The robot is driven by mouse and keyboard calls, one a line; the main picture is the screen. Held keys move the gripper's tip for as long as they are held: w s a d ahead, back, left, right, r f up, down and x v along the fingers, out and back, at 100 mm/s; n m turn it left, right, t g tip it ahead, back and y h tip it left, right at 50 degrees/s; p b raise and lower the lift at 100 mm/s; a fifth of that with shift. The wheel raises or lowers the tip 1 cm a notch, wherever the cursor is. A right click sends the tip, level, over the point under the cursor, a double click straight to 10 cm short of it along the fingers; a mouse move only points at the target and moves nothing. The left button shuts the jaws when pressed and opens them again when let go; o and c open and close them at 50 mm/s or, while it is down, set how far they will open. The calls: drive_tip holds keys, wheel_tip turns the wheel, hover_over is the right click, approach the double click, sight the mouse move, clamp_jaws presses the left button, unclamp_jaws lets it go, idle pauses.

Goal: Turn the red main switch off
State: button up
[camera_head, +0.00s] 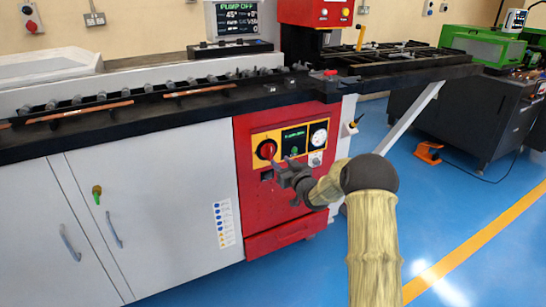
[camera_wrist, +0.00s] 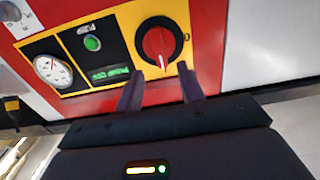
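The red main switch (camera_head: 266,149) is a round red knob on a black disc, set on the yellow part of the red cabinet's control panel. In the wrist view the knob (camera_wrist: 159,48) shows a pale pointer line and lies just beyond my fingertips, a little above the gap between them. My gripper (camera_head: 281,166) is in front of the panel, just right of and below the switch. In the wrist view its two fingers (camera_wrist: 161,80) are apart with nothing between them. I cannot tell whether a fingertip touches the knob.
Beside the switch are a small green display (camera_head: 293,141), a green button (camera_wrist: 92,43) and a round gauge (camera_head: 318,135). The black machine bed (camera_head: 200,107) juts out above the panel. A monitor (camera_head: 236,18) reads "PUMP OFF". Blue floor (camera_head: 450,200) is open at right.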

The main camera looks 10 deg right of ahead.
sight(271, 153)
drive_tip(key=shift+b+x, duration=0.5)
drive_tip(key=shift+x, duration=3.1)
clamp_jaws()
